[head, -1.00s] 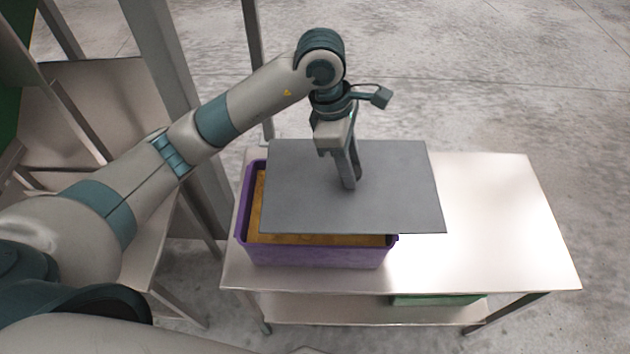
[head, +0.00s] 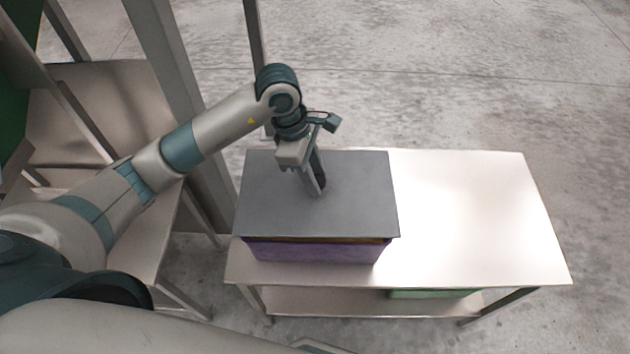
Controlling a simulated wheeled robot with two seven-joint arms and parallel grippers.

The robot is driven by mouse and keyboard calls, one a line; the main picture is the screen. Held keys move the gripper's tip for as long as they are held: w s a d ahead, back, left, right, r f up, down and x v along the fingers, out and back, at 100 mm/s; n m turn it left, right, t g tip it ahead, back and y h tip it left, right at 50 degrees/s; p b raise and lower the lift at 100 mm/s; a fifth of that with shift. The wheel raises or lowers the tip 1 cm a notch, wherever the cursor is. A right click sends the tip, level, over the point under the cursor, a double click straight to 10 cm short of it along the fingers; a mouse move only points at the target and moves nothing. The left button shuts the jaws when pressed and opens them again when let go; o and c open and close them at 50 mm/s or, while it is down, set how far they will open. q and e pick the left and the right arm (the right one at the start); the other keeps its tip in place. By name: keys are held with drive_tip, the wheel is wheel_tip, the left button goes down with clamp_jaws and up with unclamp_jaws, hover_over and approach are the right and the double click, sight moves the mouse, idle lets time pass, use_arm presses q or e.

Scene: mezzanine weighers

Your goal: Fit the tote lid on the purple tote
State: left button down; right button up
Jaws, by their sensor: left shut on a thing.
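The tote lid (head: 350,205) is a flat grey sheet in the head view. My left gripper (head: 317,190) is shut on it near its middle, from above. The lid lies over the purple tote (head: 315,252) and hides nearly all of its opening. Only the tote's front wall shows below the lid, with a thin orange-brown strip between them along the front edge. I cannot tell whether the lid touches the rim. My right gripper is not in view.
The tote stands on the left part of a pale metal table (head: 480,220), whose right half is bare. A green thing (head: 435,294) lies on the lower shelf. A metal post (head: 180,100) and another metal surface stand at the left.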

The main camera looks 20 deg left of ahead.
use_arm(q)
wheel_tip(320, 180, down, 3)
drive_tip(key=shift+r+p, duration=0.2)
drive_tip(key=shift+p, duration=0.4)
drive_tip(key=shift+f, duration=0.2)
drive_tip(key=shift+f, duration=0.1)
drive_tip(key=c, duration=1.3)
unclamp_jaws()
drive_tip(key=shift+r, duration=0.2)
